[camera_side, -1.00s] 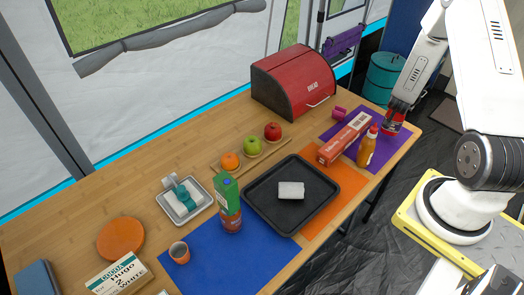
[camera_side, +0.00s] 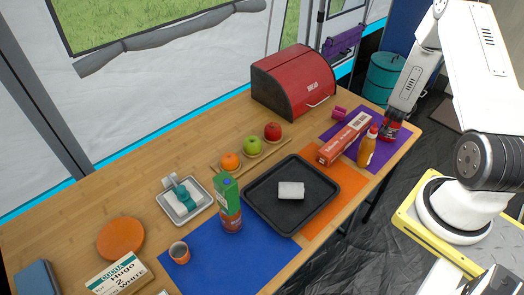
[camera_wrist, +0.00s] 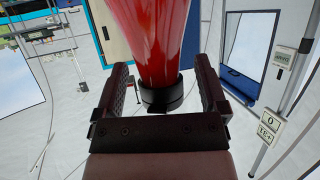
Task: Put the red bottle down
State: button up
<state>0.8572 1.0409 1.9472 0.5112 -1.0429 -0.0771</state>
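The red bottle (camera_wrist: 155,45) fills the upper middle of the wrist view, its black cap (camera_wrist: 160,95) pointing toward my palm. In the side view my gripper (camera_side: 391,119) points down at the right end of the table. The bottle shows as a small red patch (camera_side: 389,131) under it, over the purple mat (camera_side: 399,148). Its base is partly hidden behind other things, and I cannot tell whether it touches the mat.
An orange-brown sauce bottle (camera_side: 367,148) stands close to the left of the red bottle. A long red box (camera_side: 344,139) lies beside it. A black tray (camera_side: 258,205) with a white block is further left. The table's right edge is close. Some purple mat is bare.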

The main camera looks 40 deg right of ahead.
jog(key=shift+r, duration=0.15)
jog(key=shift+a+r, duration=0.1)
jog(key=shift+a, duration=0.05)
notch_tip(320, 180, up, 8)
jog(key=a, duration=0.2)
jog(key=shift+s+a, duration=0.25)
jog(key=shift+s, duration=0.1)
dwell(0.4)
dwell(0.5)
